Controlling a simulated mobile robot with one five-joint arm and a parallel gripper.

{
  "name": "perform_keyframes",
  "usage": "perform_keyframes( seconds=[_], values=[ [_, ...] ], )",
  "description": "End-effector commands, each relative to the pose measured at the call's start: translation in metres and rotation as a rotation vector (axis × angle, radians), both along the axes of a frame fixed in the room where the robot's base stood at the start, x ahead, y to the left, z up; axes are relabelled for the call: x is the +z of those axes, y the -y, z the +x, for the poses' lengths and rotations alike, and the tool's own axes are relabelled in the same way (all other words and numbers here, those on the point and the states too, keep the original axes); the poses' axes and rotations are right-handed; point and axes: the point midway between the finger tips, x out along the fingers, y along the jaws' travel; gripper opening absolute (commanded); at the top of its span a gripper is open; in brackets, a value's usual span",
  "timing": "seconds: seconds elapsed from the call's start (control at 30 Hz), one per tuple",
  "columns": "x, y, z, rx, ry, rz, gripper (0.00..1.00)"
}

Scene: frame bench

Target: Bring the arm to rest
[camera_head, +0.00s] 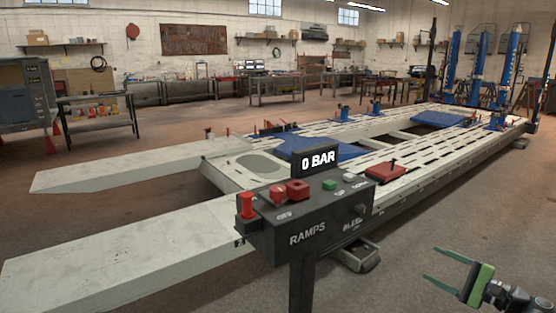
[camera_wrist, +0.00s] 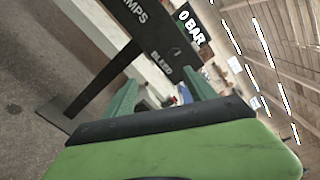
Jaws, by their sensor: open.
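My gripper (camera_head: 444,270) is at the lower right in the head view, with its two green fingers apart and nothing between them. It is held out over bare floor, to the right of the control box (camera_head: 312,238) marked RAMPS and apart from it. In the wrist view my gripper (camera_wrist: 163,92) points past the same control box (camera_wrist: 150,38), which looks tilted there. The display (camera_head: 318,161) on the box reads 0 BAR. The box carries red buttons, a green button and a knob.
A long white frame bench (camera_head: 440,150) with ramps (camera_head: 110,250) fills the middle. Blue posts (camera_head: 480,55) stand at its far right end. Workbenches (camera_head: 275,88) line the back wall. The floor (camera_head: 470,210) at the right is clear around my gripper.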

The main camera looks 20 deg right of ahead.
Motion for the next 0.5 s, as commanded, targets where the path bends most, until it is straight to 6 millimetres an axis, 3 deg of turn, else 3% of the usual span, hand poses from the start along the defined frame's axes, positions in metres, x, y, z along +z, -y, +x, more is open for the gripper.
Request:
perform_keyframes(
  seconds=[0.27,0.37,0.5],
  values=[
    [-0.03,-0.052,0.056,0.127,-0.111,-0.074,0.65],
    [-0.047,-0.079,0.079,0.192,-0.167,-0.119,0.65],
    [-0.075,-0.129,0.114,0.313,-0.262,-0.211,0.65]
  ],
)
